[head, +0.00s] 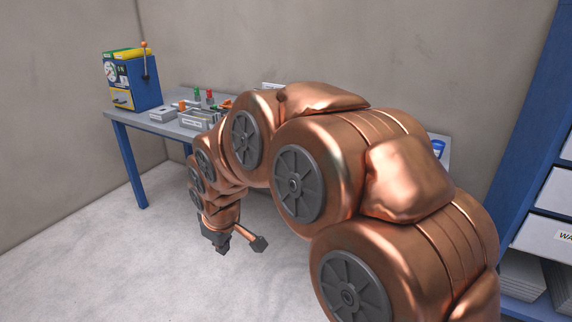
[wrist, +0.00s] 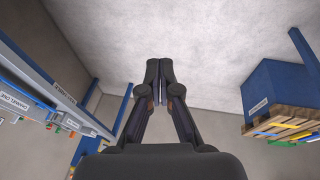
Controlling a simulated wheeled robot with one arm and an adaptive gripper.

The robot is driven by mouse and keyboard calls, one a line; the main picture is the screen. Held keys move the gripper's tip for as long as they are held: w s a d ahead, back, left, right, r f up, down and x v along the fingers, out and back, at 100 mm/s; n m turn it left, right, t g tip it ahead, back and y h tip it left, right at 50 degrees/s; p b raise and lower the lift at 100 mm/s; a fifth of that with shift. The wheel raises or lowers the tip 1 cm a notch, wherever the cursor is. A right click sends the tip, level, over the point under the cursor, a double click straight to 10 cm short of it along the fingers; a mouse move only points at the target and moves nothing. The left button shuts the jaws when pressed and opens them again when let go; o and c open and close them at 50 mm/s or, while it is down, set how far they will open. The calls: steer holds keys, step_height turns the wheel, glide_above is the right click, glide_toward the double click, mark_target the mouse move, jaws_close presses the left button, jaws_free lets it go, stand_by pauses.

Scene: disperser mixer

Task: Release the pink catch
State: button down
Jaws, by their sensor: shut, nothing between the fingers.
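I cannot make out a pink catch in either view. A blue bench machine (head: 132,82) with a round dial and an orange-knobbed lever (head: 146,62) stands on the far left of the table; I cannot tell if it is the mixer. My gripper (head: 221,246) hangs low in front of the table, pointing down, apart from everything on it. In the wrist view my gripper (wrist: 159,75) has its fingers together with nothing between them. My arm hides the middle and right of the table in the head view.
The grey table (head: 125,116) has blue legs and carries a grey tray (head: 197,120) and small red and green pieces. A blue shelf unit (head: 530,130) stands at the right. In the wrist view a blue box (wrist: 280,88) rests on a wooden pallet (wrist: 285,122). The floor before the table is clear.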

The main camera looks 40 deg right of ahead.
steer(key=w+d+f+n+t+h+b, duration=0.1)
steer(key=w+d+f+n+t+b, duration=0.2)
steer(key=w+d, duration=0.85)
steer(key=w+d+f+n+t+h+b, duration=0.15)
steer(key=w+d+t, duration=0.25)
steer(key=w+d, duration=0.75)
steer(key=w+d+f+n+t+h+b, duration=0.1)
steer(key=d+f+n+t, duration=0.1)
steer(key=d, duration=0.9)
steer(key=w+d+f+n+t+h+b, duration=0.1)
steer(key=d+f+n, duration=0.4)
steer(key=d, duration=0.6)
steer(key=w+t, duration=0.1)
steer(key=t, duration=0.1)
steer(key=shift+f+n+t+b, duration=0.25)
steer(key=shift+n+t+b, duration=0.05)
steer(key=shift+n, duration=0.05)
steer(key=shift+w+d+h, duration=0.1)
steer(key=shift+w+h, duration=0.05)
steer(key=shift+h, duration=0.1)
